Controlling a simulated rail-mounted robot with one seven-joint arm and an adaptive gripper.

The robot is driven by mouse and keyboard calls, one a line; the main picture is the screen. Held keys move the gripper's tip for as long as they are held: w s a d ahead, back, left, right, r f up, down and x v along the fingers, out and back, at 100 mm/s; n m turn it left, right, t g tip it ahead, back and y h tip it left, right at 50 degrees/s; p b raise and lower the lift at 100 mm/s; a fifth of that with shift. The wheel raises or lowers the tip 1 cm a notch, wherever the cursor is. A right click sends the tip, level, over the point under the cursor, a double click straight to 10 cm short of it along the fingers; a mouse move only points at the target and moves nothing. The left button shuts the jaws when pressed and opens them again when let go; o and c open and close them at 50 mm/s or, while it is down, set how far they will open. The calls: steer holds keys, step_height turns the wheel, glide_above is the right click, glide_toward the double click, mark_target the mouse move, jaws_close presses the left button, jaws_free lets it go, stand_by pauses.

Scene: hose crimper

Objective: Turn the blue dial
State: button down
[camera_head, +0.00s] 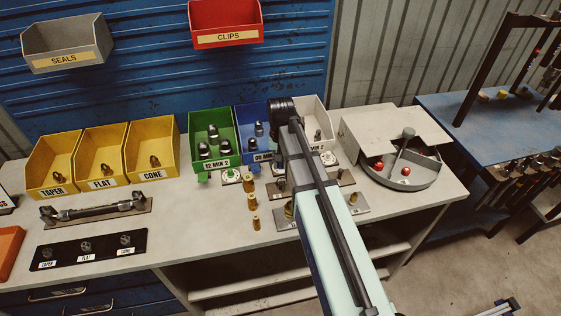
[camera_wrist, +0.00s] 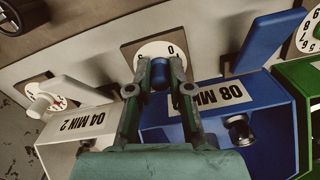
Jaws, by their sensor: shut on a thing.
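The blue dial (camera_wrist: 159,77) shows in the wrist view as a small blue knob below a white round face with a 0 mark (camera_wrist: 157,50), on a square plate. My gripper (camera_wrist: 160,70) has one finger on each side of the knob and is shut on it. The fingers hide part of the knob and the lower part of the face. In the head view my arm covers the gripper and the dial, in front of the blue bin (camera_head: 247,124).
In the wrist view the blue 08 MIN bin (camera_wrist: 212,112) and the white 04 MIN 2 bin (camera_wrist: 65,150) stand close to my fingers. Blue (camera_wrist: 268,40) and white (camera_wrist: 98,68) flaps flank the dial. In the head view, brass fittings (camera_head: 250,201) and a round tray (camera_head: 430,178) stand nearby.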

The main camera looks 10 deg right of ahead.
steer(key=c, duration=1.1)
jaws_free()
step_height(320, 180, up, 12)
